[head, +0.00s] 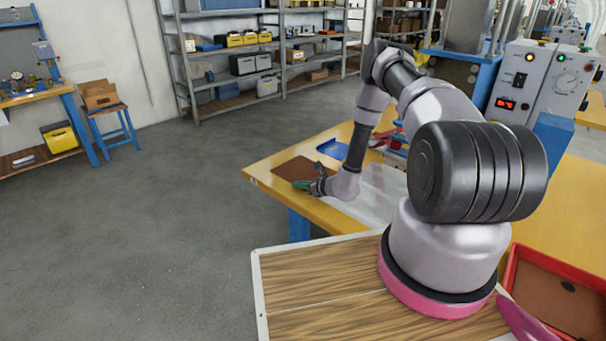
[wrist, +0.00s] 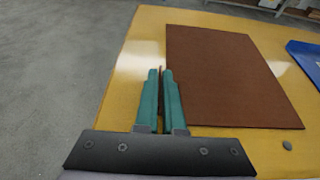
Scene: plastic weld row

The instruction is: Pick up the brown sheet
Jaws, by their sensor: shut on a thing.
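The brown sheet (head: 297,168) lies at the near left corner of the yellow table in the head view. In the wrist view the brown sheet (wrist: 228,75) is a flat, dark rectangle, close to level with the tabletop. My gripper (wrist: 161,74) has teal fingers close together at the sheet's left edge, with a thin brown strip showing between them. It is shut on that edge. In the head view my gripper (head: 303,185) is at the sheet's near side, and my wrist partly hides the contact.
A blue tray (head: 333,149) lies just beyond the sheet on the yellow table (head: 262,165); its corner shows at the right in the wrist view. A control box (head: 540,80) stands behind my arm. A red tray (head: 510,280) is at the lower right. The floor left is clear.

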